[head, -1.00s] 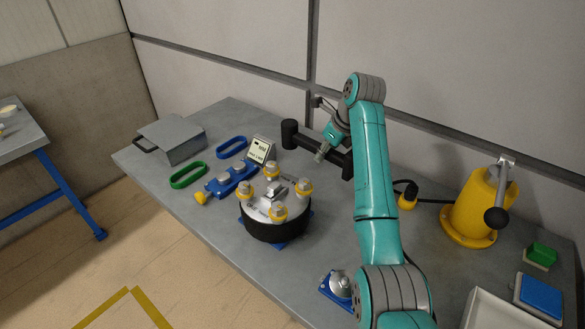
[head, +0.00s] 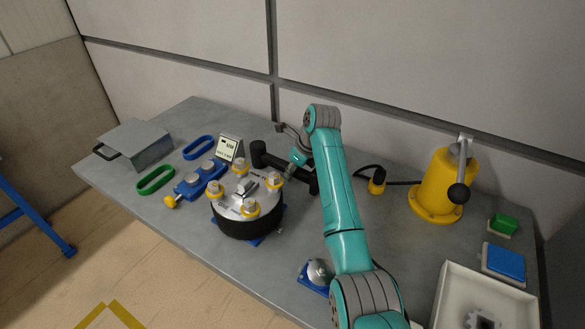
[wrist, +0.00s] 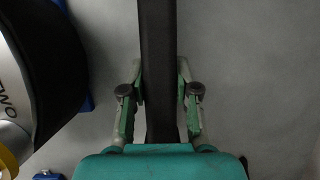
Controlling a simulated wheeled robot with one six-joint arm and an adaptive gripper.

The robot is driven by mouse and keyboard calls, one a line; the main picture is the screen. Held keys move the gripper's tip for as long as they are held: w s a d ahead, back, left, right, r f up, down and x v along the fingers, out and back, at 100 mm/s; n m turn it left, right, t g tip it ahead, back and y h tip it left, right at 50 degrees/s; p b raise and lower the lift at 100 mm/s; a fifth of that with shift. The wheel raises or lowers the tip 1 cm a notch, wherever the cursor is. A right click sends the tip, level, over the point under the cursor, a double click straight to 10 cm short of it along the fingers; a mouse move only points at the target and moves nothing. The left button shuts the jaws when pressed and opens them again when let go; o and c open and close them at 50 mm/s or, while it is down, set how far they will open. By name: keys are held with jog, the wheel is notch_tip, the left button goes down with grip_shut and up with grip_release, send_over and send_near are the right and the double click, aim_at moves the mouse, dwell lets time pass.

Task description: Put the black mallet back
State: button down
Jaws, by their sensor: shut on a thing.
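The black mallet shows in the head view with its cylindrical head (head: 258,154) just right of the small display sign. Its dark handle (wrist: 158,40) runs straight up the middle of the wrist view. My gripper (head: 299,158) is shut on the handle, with one finger on each side of it in the wrist view (wrist: 160,90).
The round black drum with yellow knobs (head: 247,218) stands close in front of the mallet. The display sign (head: 229,148) is left of it. A yellow plug (head: 377,182) with a cable and a yellow lever press (head: 436,190) stand to the right. The wall closes the back.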

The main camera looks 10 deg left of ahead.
jog(key=c, duration=0.9)
grip_release()
jog(key=shift+o, duration=0.2)
jog(key=shift+f, duration=0.1)
jog(key=v, duration=1)
jog(key=shift+a+r, duration=0.1)
jog(key=shift+r, duration=0.3)
